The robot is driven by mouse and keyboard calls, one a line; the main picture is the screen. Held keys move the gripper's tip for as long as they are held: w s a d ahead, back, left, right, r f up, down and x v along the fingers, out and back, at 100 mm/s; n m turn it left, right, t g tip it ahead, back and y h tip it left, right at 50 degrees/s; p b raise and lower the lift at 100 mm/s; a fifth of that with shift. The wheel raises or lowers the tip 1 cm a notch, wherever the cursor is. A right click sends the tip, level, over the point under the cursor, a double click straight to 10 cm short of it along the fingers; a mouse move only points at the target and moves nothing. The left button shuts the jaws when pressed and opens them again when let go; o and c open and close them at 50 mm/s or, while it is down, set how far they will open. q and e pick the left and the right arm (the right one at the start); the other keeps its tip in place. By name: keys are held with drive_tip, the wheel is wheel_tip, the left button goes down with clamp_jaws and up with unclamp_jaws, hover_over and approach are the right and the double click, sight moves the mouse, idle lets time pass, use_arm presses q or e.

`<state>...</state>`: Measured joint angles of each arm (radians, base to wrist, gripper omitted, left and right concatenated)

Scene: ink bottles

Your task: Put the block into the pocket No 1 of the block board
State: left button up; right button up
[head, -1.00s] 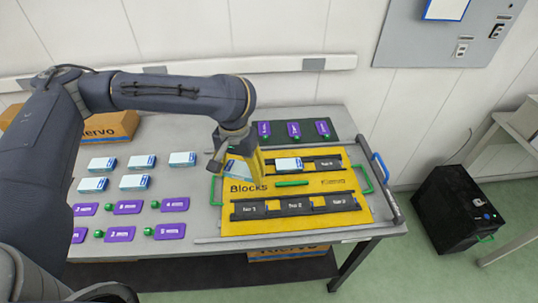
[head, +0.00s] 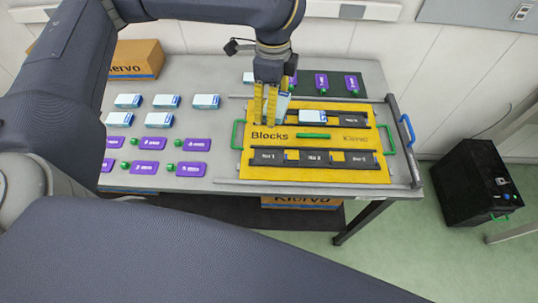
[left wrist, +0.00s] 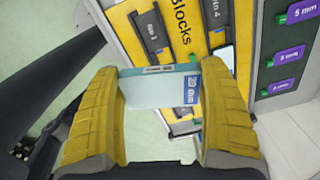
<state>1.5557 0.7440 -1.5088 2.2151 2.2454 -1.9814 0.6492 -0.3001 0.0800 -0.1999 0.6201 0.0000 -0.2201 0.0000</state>
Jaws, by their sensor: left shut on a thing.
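My left gripper (head: 270,112) has yellow fingers and is shut on a white and light-blue block (head: 283,107). In the left wrist view this block (left wrist: 160,90) sits between both fingers, its "20 mm" label facing the camera. The yellow block board (head: 225,180) lies on the table below and beyond the gripper. Its dark pocket No 1 (head: 268,158) is empty, at the left of the front row. The gripper and block are over the board's back left, behind that pocket, and cover much of the back-left pocket. My right gripper is not in view.
Another block (head: 312,116) rests in the middle back pocket. Several blocks (head: 158,119) and purple labels (head: 149,169) lie on the table left of the board. A dark mat (head: 362,84) with purple labels is behind it. Green handles (head: 386,139) stand at the board's sides.

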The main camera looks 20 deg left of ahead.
sight(268, 153)
use_arm(q)
drive_tip(key=m, duration=0.3)
drive_tip(key=shift+s+r, duration=0.15)
drive_tip(key=shift+r, duration=0.05)
drive_tip(key=m, duration=0.5)
drive_tip(key=shift+s+r, duration=0.15)
drive_tip(key=shift+s, duration=0.05)
drive_tip(key=m, duration=0.3)
drive_tip(key=shift+s+a+m, duration=0.1)
drive_tip(key=shift+s+m, duration=0.05)
drive_tip(key=shift+m, duration=0.25)
drive_tip(key=m, duration=0.2)
drive_tip(key=shift+m, duration=0.4)
wheel_tip(268, 153, down, 20)
drive_tip(key=shift+r, duration=0.1)
drive_tip(key=shift+s+a+f, duration=0.1)
drive_tip(key=shift+f, duration=0.25)
drive_tip(key=shift+f, duration=0.15)
drive_tip(key=o, duration=1.2)
drive_tip(key=shift+f, duration=0.2)
